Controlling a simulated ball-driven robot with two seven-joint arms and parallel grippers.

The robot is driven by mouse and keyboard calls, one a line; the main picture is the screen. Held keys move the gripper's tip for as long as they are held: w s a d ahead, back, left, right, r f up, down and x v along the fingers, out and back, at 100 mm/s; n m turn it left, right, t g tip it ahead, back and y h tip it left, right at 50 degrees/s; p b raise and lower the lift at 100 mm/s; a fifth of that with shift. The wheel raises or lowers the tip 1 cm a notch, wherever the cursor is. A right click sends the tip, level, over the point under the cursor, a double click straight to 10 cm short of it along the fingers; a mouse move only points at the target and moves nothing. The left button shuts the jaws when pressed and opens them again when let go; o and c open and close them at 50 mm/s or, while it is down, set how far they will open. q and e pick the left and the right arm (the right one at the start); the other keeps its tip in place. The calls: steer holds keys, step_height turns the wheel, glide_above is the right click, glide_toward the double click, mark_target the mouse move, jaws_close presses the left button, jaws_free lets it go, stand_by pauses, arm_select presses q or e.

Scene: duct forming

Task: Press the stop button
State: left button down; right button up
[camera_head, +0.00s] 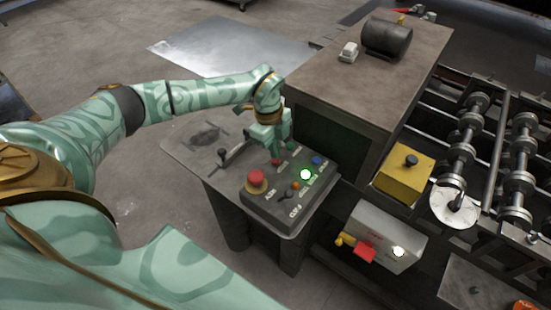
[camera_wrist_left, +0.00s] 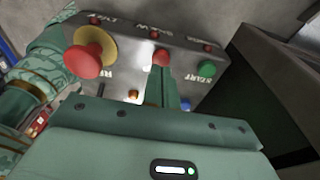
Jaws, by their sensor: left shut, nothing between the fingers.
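The grey control box (camera_head: 270,205) stands on a small metal stand. A small red button (camera_wrist_left: 160,57) is on its panel, beside a green button labelled START (camera_wrist_left: 207,69); the red button also shows in the head view (camera_head: 276,162). A larger red mushroom button (camera_wrist_left: 84,60) on a yellow collar sits at the box's corner, also in the head view (camera_head: 256,177). My left gripper (camera_wrist_left: 161,72) is shut and empty, pointing at the panel with its tips at the small red button. I cannot tell whether they touch it. My right gripper is not in view.
A brown cabinet (camera_head: 340,85) rises close behind the box. A roller machine (camera_head: 470,150) is at the right. The floor at left is open.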

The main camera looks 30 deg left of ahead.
arm_select(q)
steer(key=shift+f+b, duration=0.5)
steer(key=shift+f, duration=0.5)
stand_by(0.3)
steer(key=shift+r, duration=0.15)
step_height(320, 180, up, 7)
steer(key=p, duration=0.6)
steer(key=shift+p, duration=0.4)
stand_by(0.3)
